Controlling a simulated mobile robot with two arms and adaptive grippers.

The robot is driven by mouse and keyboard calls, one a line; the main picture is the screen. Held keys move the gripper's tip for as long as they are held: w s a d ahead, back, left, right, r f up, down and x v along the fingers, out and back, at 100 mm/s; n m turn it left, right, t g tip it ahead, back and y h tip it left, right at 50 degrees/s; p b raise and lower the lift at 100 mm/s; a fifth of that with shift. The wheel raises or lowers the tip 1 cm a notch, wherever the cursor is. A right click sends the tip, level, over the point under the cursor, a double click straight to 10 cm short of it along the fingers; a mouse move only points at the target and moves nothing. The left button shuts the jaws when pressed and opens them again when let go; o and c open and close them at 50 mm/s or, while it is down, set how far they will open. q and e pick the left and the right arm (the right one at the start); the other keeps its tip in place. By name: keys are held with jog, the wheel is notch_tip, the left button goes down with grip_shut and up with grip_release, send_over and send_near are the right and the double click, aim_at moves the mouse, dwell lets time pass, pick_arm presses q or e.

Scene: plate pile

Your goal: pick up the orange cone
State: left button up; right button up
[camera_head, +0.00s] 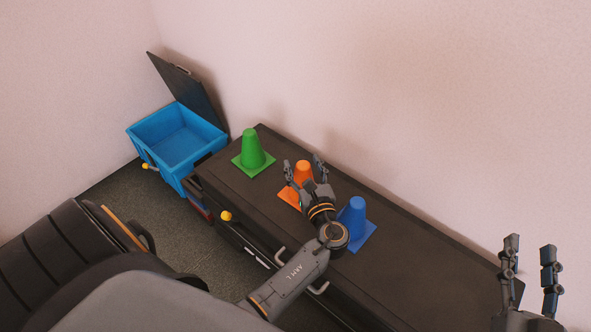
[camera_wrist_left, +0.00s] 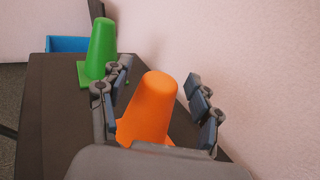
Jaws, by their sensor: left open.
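The orange cone (camera_head: 304,170) stands upright on the dark cabinet top, between the green and blue cones. My left gripper (camera_head: 305,165) is open around it, with one finger on each side; the hand hides part of the cone and its base. In the left wrist view the orange cone (camera_wrist_left: 152,105) sits between the open fingers of the left gripper (camera_wrist_left: 160,92), and a gap shows on its right side. Whether the left finger touches it I cannot tell. My right gripper (camera_head: 530,262) is open and empty at the lower right, away from the cones.
A green cone (camera_head: 252,150) stands to the left and a blue cone (camera_head: 355,218) to the right, close to my left wrist. The dark cabinet top (camera_head: 430,265) is bare further right. A blue bin (camera_head: 160,130) with a raised dark lid (camera_head: 185,82) stands beyond the cabinet's left end.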

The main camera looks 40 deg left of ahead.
pick_arm(q)
jog(key=shift+w+a, duration=0.1)
pick_arm(e)
jog(key=shift+a+r, duration=0.3)
pick_arm(q)
jog(key=shift+r, duration=0.1)
pick_arm(e)
jog(key=shift+d, duration=0.1)
pick_arm(q)
grip_shut()
jog(key=shift+r, duration=0.1)
